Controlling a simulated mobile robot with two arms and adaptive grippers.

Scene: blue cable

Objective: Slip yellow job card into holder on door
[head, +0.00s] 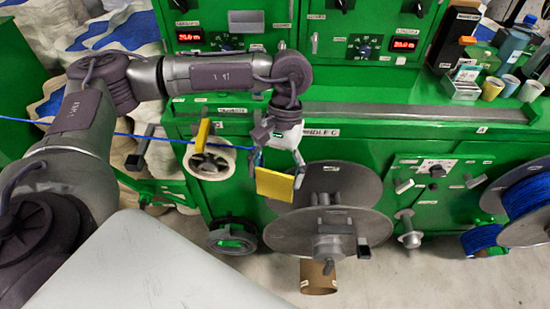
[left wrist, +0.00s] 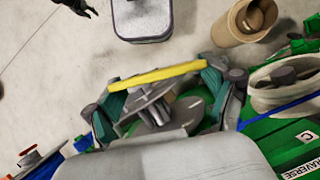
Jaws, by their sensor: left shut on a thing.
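The yellow job card (head: 275,184) is a flat, thin card pinched in my left gripper (head: 279,164). It hangs in front of the green machine, just above the large grey reel in the head view. In the left wrist view, the card (left wrist: 156,75) shows nearly edge-on as a yellow strip spanning the two fingers. I cannot clearly pick out the holder or the door. My right gripper is out of view.
A large grey reel (head: 318,231) stands below the card. A blue cable (head: 140,136) runs across to a white pulley (head: 210,160). A yellow bar (head: 202,135) sits at that pulley. A brown tube (head: 318,276) stands on the floor. Blue cable spools (head: 525,200) are at right.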

